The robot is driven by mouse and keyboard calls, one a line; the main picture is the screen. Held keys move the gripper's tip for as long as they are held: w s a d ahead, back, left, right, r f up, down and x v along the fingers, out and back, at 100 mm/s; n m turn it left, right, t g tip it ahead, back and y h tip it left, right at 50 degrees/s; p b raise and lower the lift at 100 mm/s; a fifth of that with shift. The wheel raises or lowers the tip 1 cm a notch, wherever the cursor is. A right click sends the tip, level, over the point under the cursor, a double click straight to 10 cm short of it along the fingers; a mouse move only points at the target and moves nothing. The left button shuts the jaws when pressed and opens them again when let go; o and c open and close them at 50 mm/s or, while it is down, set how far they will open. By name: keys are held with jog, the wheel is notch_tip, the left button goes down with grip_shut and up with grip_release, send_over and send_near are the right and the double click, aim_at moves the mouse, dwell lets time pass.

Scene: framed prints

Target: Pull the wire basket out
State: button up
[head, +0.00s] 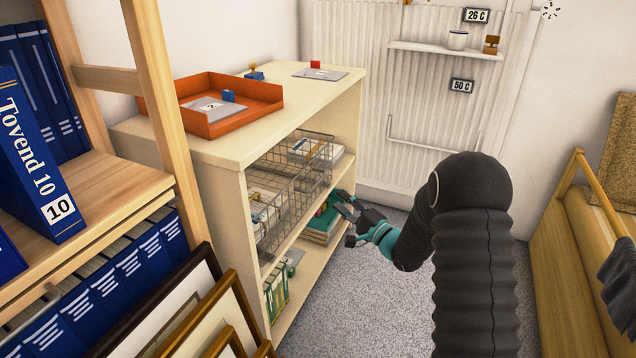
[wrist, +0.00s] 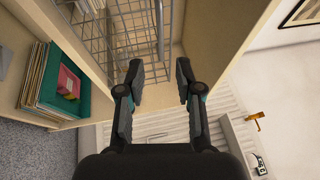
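A grey wire basket (head: 310,165) stands on the upper shelf of the pale wooden unit, with papers inside. A second stretch of wire mesh (head: 272,215) lies nearer on the same shelf; I cannot tell whether it is a separate basket. Wire mesh also shows at the top of the wrist view (wrist: 132,28). My gripper (head: 346,209) is in front of the shelf unit, at its far end, lower than the basket. In the wrist view my gripper (wrist: 160,88) is open, with nothing between its fingers. The mesh is beyond the fingertips, apart from them.
Green and red folders (head: 322,222) lie on the lower shelf by my gripper. An orange tray (head: 262,92) sits on the unit (head: 225,148). Framed prints (head: 205,318) lean at the near end. Carpet (head: 360,300) is clear; a wooden bench (head: 575,240) stands right.

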aim_at(318, 181)
jog(key=x, duration=1)
jog(key=shift+w+a+p, duration=0.25)
jog(key=shift+p, duration=0.1)
grip_shut()
